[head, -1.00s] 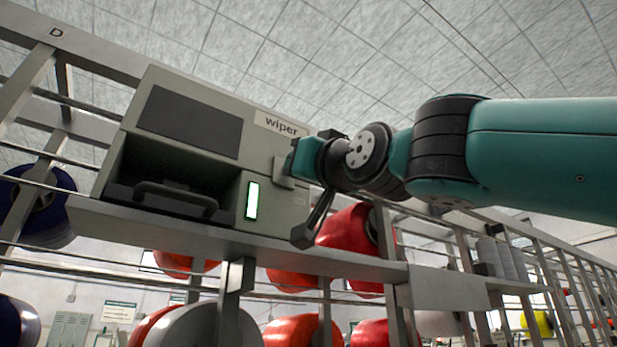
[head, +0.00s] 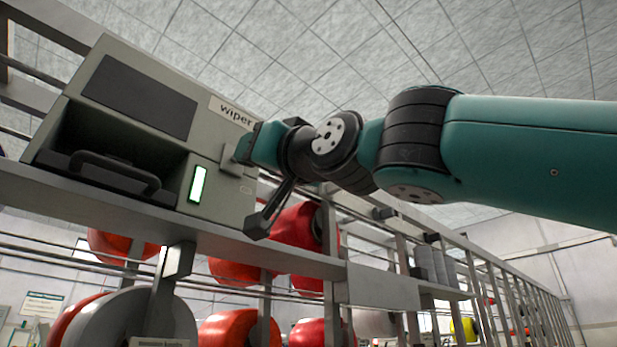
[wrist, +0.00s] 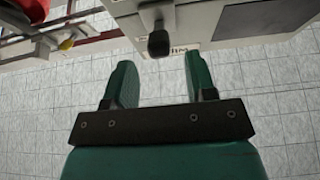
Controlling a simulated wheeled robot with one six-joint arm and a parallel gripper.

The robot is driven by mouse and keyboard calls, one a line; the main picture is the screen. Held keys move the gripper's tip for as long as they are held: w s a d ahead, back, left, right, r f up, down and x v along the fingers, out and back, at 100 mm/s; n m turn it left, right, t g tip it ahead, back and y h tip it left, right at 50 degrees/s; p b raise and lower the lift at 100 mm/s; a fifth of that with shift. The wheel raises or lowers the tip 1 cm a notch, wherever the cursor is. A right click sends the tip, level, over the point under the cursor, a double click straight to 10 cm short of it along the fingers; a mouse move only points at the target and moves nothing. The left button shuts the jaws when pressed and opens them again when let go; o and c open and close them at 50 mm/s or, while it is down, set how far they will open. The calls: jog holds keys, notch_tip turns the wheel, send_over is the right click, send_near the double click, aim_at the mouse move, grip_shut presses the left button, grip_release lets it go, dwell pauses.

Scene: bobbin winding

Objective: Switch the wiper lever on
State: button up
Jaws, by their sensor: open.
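The wiper unit (head: 218,145) is a grey box with a "wiper" label (head: 235,113) and a lit pale green strip (head: 198,184) on its front. Its lever (wrist: 159,43) shows in the wrist view as a black knob on a light plate, beside the upside-down label. In the head view the lever's light plate (head: 231,160) shows, but my gripper (head: 254,143) largely covers the knob. In the wrist view my gripper (wrist: 161,75) is open and empty. The knob lies just ahead of the gap between its teal fingers. I cannot tell the lever's setting.
The box stands on a grey metal shelf (head: 305,260) with a dark recess and black handle (head: 115,170) at its left. Red spools (head: 298,228) sit below and behind the rack rails. Open room lies above the box, towards the tiled ceiling (head: 320,60).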

jog(key=b+v, duration=0.5)
jog(key=v, duration=0.9)
jog(key=w+f+g+h+p, duration=0.2)
jog(key=w+f+g+h, duration=0.15)
jog(key=f, duration=0.95)
jog(key=w+f+g+h+p, duration=0.2)
jog(key=w+f+g+h, duration=0.15)
jog(key=f, duration=0.95)
jog(key=s+d+f+g+h+p, duration=0.1)
jog(key=s+d+f+g, duration=0.2)
jog(key=f, duration=0.4)
jog(key=s+d+f+m+g+h+p, duration=0.1)
jog(key=s+d+f+g+h, duration=0.1)
jog(key=s+d+f, duration=0.3)
jog(key=s+d+f+g+h+p, duration=0.1)
jog(key=s+d+f+g, duration=0.3)
jog(key=f, duration=0.6)
jog(key=shift+s+d+m+g+h+p, duration=0.3)
jog(key=shift+s+g, duration=0.2)
jog(key=shift+s, duration=0.25)
